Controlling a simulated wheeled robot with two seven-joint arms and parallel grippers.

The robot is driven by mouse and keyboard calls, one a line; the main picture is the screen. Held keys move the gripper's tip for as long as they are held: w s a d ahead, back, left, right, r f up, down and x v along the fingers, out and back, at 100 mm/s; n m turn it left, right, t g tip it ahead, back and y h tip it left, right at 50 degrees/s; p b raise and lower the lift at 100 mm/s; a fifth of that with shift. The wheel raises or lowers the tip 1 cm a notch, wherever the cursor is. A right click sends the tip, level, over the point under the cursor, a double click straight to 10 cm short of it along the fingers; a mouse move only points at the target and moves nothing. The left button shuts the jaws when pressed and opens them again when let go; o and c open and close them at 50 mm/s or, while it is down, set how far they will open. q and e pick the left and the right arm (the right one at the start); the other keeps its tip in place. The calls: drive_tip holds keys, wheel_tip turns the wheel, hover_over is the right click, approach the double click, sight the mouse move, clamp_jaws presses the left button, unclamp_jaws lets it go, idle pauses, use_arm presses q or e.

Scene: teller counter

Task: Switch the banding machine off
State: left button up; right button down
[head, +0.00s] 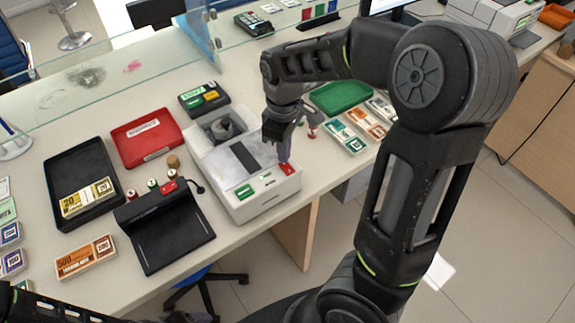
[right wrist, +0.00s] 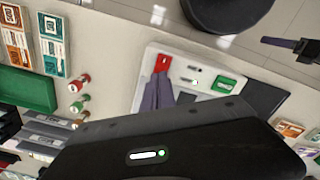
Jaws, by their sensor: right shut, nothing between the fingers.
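The banding machine (head: 232,207) is a white box in the middle of the counter with a dark strip on top. Its front panel has a red button (head: 287,169) at the right and a green button (head: 244,191) at the left. In the right wrist view, the red button (right wrist: 162,64), green button (right wrist: 229,86) and a small green light (right wrist: 195,82) show. My right gripper (head: 284,158) is shut and empty, pointing down with its tips (right wrist: 160,77) right by the red button; contact is unclear. Part of my left gripper (right wrist: 283,43) shows in the wrist view, its jaw state unclear.
A black device (head: 170,235) stands left of the machine, with small stamps behind it. Red (head: 148,137) and green (head: 340,96) trays and a black tray (head: 62,170) lie around. Banknote bundles (head: 368,122) lie right. A glass screen (head: 120,97) runs along the back.

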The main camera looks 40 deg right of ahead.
drive_tip(key=shift+f+b, duration=0.7)
drive_tip(key=shift+f, duration=0.25)
idle(0.6)
wheel_tip(320, 180, up, 7)
drive_tip(key=p, duration=0.6)
idle(0.7)
